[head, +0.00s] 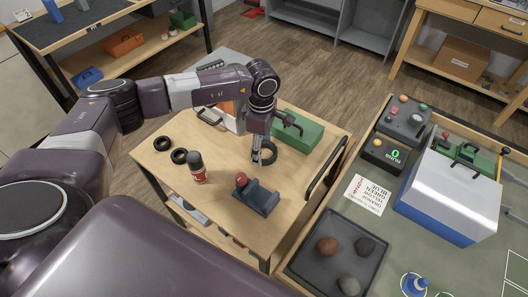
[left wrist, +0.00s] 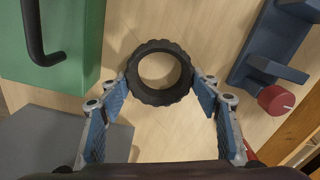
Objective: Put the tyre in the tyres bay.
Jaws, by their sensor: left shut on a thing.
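A black ribbed tyre (head: 270,154) is at the wooden cart top, between the green box and the blue vise. My left gripper (head: 262,157) points down at it. In the left wrist view, the fingers of my left gripper (left wrist: 160,88) press on opposite sides of the tyre (left wrist: 160,98), and the wood shows through its hole. I cannot tell whether it touches the wood. Two more black tyres, one (head: 162,143) and another (head: 179,156), lie at the cart's left. I cannot make out a bay marked for tyres. My right gripper is not in view.
A green box (head: 302,138) stands behind the tyre and a blue vise (head: 257,199) in front. A dark red-capped bottle (head: 198,172) stands to the left. The right bench holds a tray (head: 308,277) of rocks, a card (head: 366,195) and a white-blue box (head: 448,190).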

